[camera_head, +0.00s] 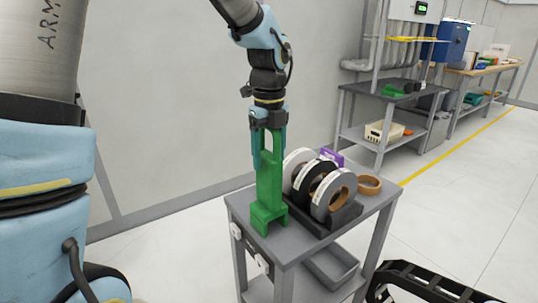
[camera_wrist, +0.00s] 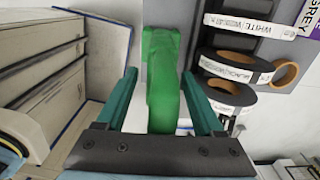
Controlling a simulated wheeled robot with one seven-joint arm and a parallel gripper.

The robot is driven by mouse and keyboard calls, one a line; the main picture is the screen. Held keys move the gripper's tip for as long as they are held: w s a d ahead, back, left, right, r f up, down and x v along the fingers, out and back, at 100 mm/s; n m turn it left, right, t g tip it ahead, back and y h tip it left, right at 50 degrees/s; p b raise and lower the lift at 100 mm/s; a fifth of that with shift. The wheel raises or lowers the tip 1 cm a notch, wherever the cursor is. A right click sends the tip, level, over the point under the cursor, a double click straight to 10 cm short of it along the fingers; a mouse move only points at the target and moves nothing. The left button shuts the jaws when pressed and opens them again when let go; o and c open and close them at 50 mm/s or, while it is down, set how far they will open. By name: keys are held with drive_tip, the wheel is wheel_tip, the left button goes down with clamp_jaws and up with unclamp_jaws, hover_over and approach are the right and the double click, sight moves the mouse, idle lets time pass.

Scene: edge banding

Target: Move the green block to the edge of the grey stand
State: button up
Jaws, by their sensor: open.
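The green block (camera_head: 268,190) stands upright on the grey stand (camera_head: 291,249), near the stand's left front corner. It is tall, with an upright upper part and a wider, notched foot. My gripper (camera_head: 269,158) points down over the block's upper part, with one teal finger on each side. In the wrist view the green block (camera_wrist: 164,85) lies between the two open fingers of my gripper (camera_wrist: 160,75). A gap shows between the block and each finger there. The block's lower end is partly hidden in the wrist view.
Edge-banding rolls (camera_head: 334,191) in white, black and grey stand in a dark holder (camera_head: 343,217) right beside the block. A tan ring (camera_head: 369,184) and a purple box (camera_head: 332,157) are behind. White switches (camera_head: 237,231) sit on the stand's front side. A wall is behind.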

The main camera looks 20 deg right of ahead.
wheel_tip(320, 180, up, 12)
drive_tip(key=shift+r+b, duration=0.15)
drive_tip(key=shift+b, duration=0.35)
idle(0.4)
